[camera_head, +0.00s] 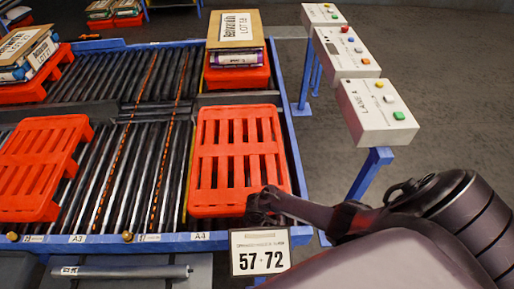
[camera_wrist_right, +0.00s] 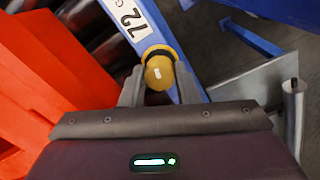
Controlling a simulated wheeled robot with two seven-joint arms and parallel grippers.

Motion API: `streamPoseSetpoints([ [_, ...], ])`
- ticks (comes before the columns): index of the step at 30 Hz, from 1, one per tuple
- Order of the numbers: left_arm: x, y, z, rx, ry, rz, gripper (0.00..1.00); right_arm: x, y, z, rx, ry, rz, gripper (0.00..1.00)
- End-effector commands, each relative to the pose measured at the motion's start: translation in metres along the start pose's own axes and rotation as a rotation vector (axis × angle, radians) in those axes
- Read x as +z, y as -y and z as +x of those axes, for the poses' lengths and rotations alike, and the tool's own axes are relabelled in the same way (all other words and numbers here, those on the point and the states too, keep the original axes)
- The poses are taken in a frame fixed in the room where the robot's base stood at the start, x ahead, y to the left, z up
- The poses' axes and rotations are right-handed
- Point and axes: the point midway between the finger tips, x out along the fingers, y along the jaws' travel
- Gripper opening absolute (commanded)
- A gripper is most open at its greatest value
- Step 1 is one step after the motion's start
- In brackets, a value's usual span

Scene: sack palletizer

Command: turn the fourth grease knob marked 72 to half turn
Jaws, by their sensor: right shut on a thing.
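The yellow knob (camera_wrist_right: 159,72) shows in the right wrist view on a blue rail, beside a white label reading 72 (camera_wrist_right: 130,18). A short pale mark shows on its face. My right gripper (camera_wrist_right: 159,88) is shut on this knob, one grey finger on each side. In the head view my right gripper (camera_head: 262,203) is at the front rail's right end, above a sign reading 57·72 (camera_head: 260,252); the knob is hidden there. My left gripper is not in view.
Orange pallets lie on the roller conveyor, one (camera_head: 238,155) close behind my right gripper. Another pallet (camera_head: 38,165) is at the left. Stacked sacks (camera_head: 236,30) stand at the back. Control boxes on blue posts, including Lane A (camera_head: 378,108), stand to the right.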

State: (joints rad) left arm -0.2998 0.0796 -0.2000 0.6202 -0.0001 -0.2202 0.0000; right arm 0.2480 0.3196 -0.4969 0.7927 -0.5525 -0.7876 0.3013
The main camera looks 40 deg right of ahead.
Motion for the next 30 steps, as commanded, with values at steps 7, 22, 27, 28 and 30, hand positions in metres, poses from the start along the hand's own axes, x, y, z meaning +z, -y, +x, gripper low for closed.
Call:
streamPoseSetpoints([
  [7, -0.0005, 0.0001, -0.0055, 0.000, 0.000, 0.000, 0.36, -0.0002, -0.0004, -0.0010, 0.001, 0.002, 0.123, 0.06],
  [22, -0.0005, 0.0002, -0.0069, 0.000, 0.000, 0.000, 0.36, -0.0002, -0.0013, -0.0004, 0.002, 0.002, 0.181, 0.06],
  [27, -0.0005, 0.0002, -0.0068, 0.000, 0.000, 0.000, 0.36, -0.0003, -0.0012, -0.0004, 0.002, 0.002, 0.180, 0.06],
  [28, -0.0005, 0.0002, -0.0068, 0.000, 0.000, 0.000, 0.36, -0.0003, -0.0013, -0.0004, 0.002, 0.002, 0.180, 0.31],
  [30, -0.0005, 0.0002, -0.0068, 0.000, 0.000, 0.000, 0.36, -0.0003, -0.0012, -0.0004, 0.002, 0.002, 0.180, 0.40],
])
